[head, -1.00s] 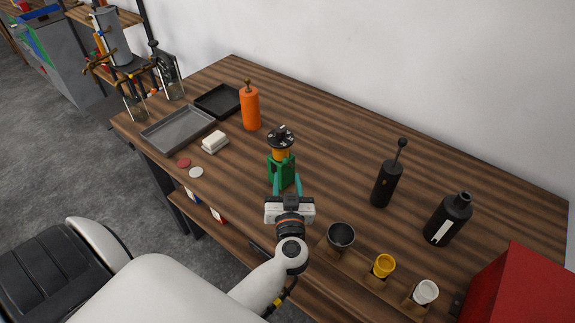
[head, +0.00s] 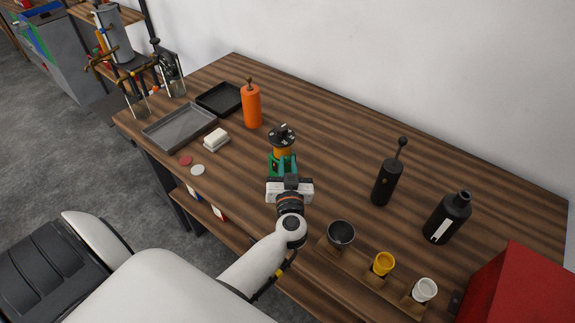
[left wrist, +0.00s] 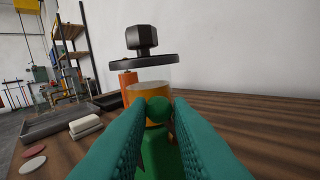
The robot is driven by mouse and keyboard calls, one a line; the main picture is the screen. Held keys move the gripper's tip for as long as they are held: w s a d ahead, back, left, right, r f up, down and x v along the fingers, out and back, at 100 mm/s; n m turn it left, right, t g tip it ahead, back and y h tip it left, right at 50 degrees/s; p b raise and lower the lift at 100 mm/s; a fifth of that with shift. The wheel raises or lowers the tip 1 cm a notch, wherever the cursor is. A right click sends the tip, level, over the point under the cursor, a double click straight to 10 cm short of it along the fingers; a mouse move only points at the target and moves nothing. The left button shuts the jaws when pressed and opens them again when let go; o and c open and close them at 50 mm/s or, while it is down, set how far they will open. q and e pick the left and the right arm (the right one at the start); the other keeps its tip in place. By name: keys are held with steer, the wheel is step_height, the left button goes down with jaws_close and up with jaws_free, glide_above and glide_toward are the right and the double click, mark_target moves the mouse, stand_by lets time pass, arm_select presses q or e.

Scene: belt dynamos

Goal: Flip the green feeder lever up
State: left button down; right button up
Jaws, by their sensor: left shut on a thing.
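The feeder stands upright on the wooden table, with a green body (head: 273,168), an orange band and a black disc top (head: 283,137). In the left wrist view its disc carries a black knob (left wrist: 141,38), above the orange band (left wrist: 146,90). The green lever shows there as a round green knob (left wrist: 158,109) in front of the band. My left gripper (head: 284,165) is at the near side of the feeder, its teal fingers shut on the lever knob. The lever's arm is mostly hidden by the fingers. My right gripper is out of view.
An orange bottle (head: 251,107) stands behind and left of the feeder. Grey (head: 180,145) and black trays lie farther left, near a white block (head: 216,138). Black bottles (head: 387,183) stand to the right. Cups (head: 341,233) line the front edge beside a red box (head: 520,285).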

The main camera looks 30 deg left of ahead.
arm_select(q)
steer(key=w+r+m+g+h+p, duration=0.1)
steer(key=p, duration=0.8)
steer(key=shift+d+r+m+g, duration=0.1)
steer(key=shift+r+m+g, duration=0.2)
steer(key=shift+g, duration=0.1)
steer(key=shift+w+f, duration=0.15)
steer(key=shift+f, duration=0.05)
steer(key=shift+w+m+g, duration=0.25)
steer(key=shift+m+g, duration=0.25)
steer(key=shift+f, duration=0.1)
steer(key=c, duration=1.3)
jaws_free()
